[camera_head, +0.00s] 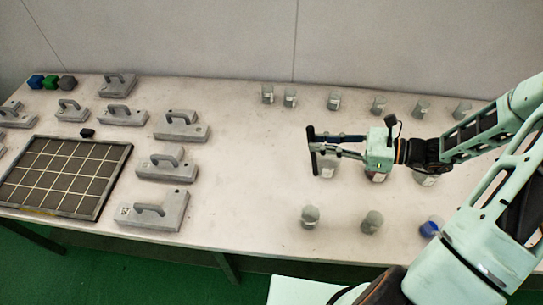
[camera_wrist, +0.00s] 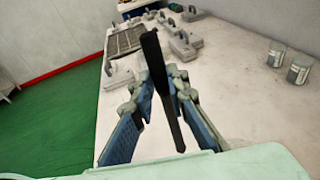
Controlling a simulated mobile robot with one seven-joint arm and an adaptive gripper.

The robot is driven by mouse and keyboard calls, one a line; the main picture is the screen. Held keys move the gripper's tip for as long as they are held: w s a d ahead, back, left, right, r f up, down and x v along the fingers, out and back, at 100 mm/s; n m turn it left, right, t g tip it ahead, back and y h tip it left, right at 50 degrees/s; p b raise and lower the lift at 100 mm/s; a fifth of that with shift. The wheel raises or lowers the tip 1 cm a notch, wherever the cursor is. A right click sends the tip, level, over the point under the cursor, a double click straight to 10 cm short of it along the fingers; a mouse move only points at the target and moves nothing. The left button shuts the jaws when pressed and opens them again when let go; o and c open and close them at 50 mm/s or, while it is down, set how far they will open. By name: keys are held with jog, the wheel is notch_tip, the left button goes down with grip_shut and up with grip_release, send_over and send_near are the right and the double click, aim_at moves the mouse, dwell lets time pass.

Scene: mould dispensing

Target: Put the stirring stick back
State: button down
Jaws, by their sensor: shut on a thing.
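A black stirring stick (camera_head: 312,152) stands close to upright in the head view, with my gripper (camera_head: 326,145) shut on it from the right. In the wrist view the stick (camera_wrist: 160,85) runs slightly tilted between the two fingers of my gripper (camera_wrist: 165,82). The gripper is over the middle of the white table (camera_head: 250,160). A pale jar (camera_head: 328,168) stands just beneath the fingers and is partly covered by them. Whether the stick's lower end touches anything is unclear. I cannot make out a holder for the stick.
Several grey jars (camera_head: 335,101) line the back edge. Two grey jars (camera_head: 310,216) and a blue-topped one (camera_head: 431,227) stand at the front. Handled grey moulds (camera_head: 160,210) and a gridded tray (camera_head: 125,160) fill the left. The table between moulds and jars is clear.

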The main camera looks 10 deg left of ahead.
jog(key=s+a+f+n+g+h, duration=0.2)
jog(key=s+a+n+g, duration=0.2)
jog(key=s+g, duration=0.1)
jog(key=n+t+h+b, duration=0.25)
jog(key=n+h, duration=1.05)
jog(key=n, duration=0.9)
send_over(275, 185)
notch_tip(275, 185, down, 5)
jog(key=shift+w+f+b, duration=0.1)
jog(key=shift+f+b, duration=3.95)
jog(key=shift+f, duration=2)
jog(key=c, duration=1.8)
grip_release()
